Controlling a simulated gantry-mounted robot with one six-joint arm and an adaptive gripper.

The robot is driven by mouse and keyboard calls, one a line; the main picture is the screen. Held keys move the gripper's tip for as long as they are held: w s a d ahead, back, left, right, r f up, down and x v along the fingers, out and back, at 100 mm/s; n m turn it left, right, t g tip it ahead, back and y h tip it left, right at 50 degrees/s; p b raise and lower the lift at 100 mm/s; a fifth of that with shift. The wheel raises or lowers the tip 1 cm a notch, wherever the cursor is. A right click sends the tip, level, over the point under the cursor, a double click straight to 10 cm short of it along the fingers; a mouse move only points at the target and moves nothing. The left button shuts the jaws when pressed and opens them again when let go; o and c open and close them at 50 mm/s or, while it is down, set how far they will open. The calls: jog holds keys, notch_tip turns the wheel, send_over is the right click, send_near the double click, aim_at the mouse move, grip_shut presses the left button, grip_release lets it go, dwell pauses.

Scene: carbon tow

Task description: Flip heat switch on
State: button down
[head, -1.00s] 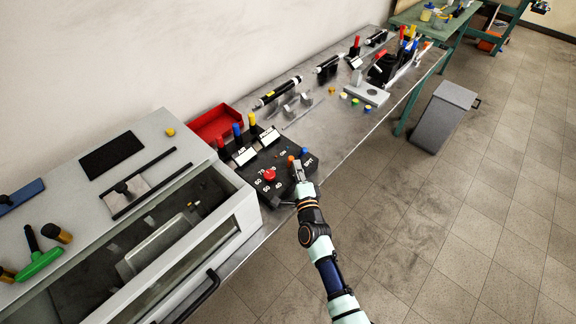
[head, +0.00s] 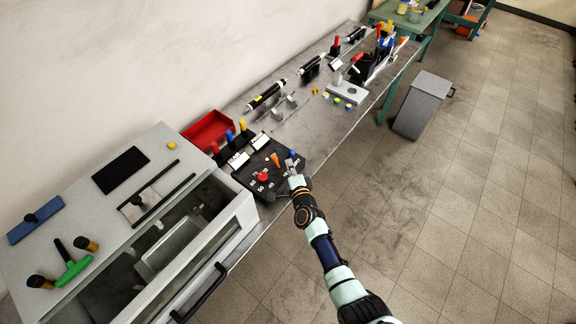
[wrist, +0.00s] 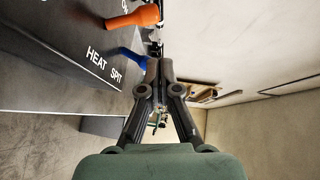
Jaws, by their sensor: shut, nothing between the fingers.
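The black control box (head: 252,183) sits on the bench, with an orange switch (head: 276,159) and a blue switch (head: 293,153) near its right end. My gripper (head: 291,164) is shut and empty at the box's right edge, just in front of the blue switch. In the wrist view, its fingertips (wrist: 158,66) overlap the blue switch's tip; I cannot tell whether they touch.
A red knob (head: 263,176) stands on the same box, left of the switches. A grey glass-fronted cabinet (head: 240,213) is on the left and a red tray (head: 208,131) behind. Open floor lies right of the bench.

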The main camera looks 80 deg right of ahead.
jog(key=r+p+v, duration=0.2)
jog(key=p+v, duration=0.3)
jog(key=v, duration=0.5)
jog(key=shift+s+r, duration=0.25)
